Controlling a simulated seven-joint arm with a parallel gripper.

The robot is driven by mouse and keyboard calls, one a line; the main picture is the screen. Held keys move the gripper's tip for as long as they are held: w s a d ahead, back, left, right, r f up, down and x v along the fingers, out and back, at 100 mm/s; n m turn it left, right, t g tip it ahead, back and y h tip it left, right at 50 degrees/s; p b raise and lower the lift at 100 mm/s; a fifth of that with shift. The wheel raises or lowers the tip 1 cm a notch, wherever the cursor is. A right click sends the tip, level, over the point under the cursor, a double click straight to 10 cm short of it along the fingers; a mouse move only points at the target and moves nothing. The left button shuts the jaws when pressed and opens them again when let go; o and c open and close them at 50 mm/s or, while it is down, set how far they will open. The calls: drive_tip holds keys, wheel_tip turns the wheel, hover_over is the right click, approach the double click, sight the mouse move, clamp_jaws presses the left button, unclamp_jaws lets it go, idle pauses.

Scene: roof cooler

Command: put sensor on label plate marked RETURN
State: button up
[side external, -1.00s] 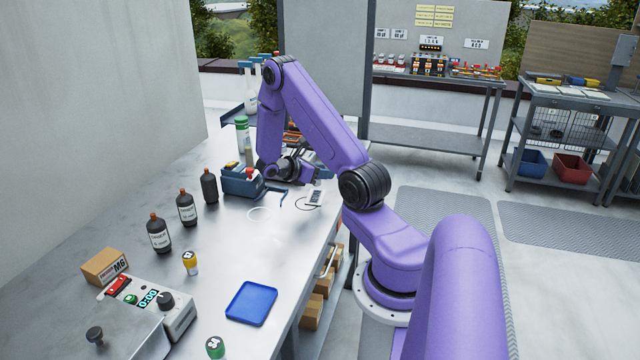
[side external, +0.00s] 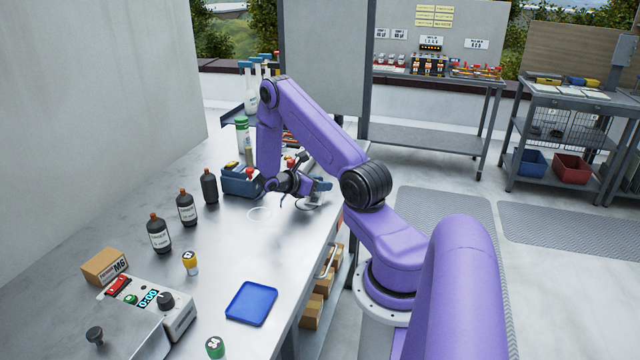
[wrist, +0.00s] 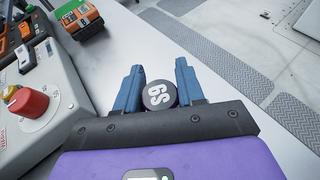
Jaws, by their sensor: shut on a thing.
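My gripper (wrist: 159,72) is shut on a dark round thing with white characters on its top, which I take as the sensor (wrist: 159,97). It sits between the two blue fingers in the wrist view; its lower part is hidden. In the side external view my gripper (side external: 318,188) is low over the right edge of the bench, at a pale item (side external: 309,203) it partly covers; the sensor cannot be made out there. I cannot tell whether the sensor touches the bench. No plate reading RETURN can be made out.
Dark bottles (side external: 187,208) line the left side. A blue tray (side external: 251,303) lies near the front. The wrist view shows a red knob (wrist: 29,102) on a panel.

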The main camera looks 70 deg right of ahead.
drive_tip(key=o, duration=1.1)
drive_tip(key=shift+a+r, duration=0.1)
drive_tip(key=shift+r, duration=0.1)
drive_tip(key=v, duration=1.2)
drive_tip(key=shift+w+a, duration=0.1)
drive_tip(key=s+a+r+t+y, duration=0.1)
drive_tip(key=a+r+t+y, duration=0.2)
drive_tip(key=a, duration=0.9)
drive_tip(key=a+r+t+y, duration=0.1)
drive_tip(key=a+r+t, duration=0.35)
drive_tip(key=a, duration=0.75)
drive_tip(key=s+a+r+y, duration=0.1)
drive_tip(key=s+a+y, duration=0.1)
drive_tip(key=s+a, duration=0.2)
drive_tip(key=s+a+r+n+y, duration=0.1)
drive_tip(key=s+a+y, duration=0.2)
drive_tip(key=s+a, duration=0.2)
drive_tip(key=s+a+r+y, duration=0.2)
drive_tip(key=s+a, duration=0.2)
drive_tip(key=s, duration=0.4)
drive_tip(key=shift+a+y, duration=0.3)
drive_tip(key=shift+a, duration=0.05)
